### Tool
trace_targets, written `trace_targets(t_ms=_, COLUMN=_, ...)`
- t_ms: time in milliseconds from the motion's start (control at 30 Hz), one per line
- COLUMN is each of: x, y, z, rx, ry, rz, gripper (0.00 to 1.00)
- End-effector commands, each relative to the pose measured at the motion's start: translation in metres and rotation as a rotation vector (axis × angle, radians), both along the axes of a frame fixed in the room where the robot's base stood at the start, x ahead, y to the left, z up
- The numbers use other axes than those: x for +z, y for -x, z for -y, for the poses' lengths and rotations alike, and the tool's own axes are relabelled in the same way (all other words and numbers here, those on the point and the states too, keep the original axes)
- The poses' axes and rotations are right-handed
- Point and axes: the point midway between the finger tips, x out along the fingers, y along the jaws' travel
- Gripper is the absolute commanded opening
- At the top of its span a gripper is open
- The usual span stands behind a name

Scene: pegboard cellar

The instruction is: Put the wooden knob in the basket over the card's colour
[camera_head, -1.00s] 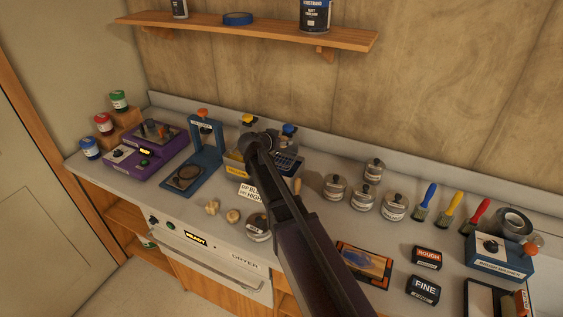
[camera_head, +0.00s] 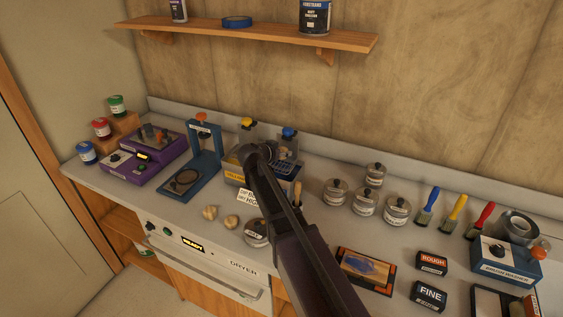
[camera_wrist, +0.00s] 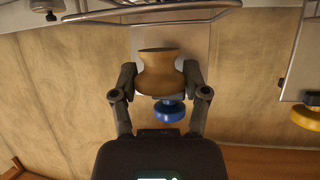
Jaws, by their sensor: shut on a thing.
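My gripper (camera_wrist: 157,76) is shut on a wooden knob (camera_wrist: 157,70), a waisted light-wood piece, in the wrist view. A wire basket (camera_wrist: 150,14) shows at the top of that view, with a blue knob (camera_wrist: 168,111) beyond the wooden knob. In the head view the blue-topped basket unit (camera_head: 288,133) stands at the back of the counter, right of a yellow-topped one (camera_head: 247,123). My arm hides my gripper and the held knob there.
Two more wooden knobs (camera_head: 210,212) (camera_head: 231,221) lie on the counter, left of a lidded tin (camera_head: 256,232). A blue stand (camera_head: 203,152) is left of the baskets. Several lidded jars (camera_head: 335,191) stand to the right. A wall shelf (camera_head: 250,33) runs above.

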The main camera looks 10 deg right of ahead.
Motion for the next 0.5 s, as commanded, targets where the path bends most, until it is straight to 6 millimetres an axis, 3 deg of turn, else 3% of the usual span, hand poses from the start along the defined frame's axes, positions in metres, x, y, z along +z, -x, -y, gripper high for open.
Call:
trace_targets(t_ms=200, x=-0.024, y=0.000, z=0.000, rx=0.000, ry=0.000, rz=0.000, gripper=0.33)
trace_targets(t_ms=500, x=-0.036, y=0.000, z=-0.001, rx=0.001, ry=0.000, rz=0.000, gripper=0.33)
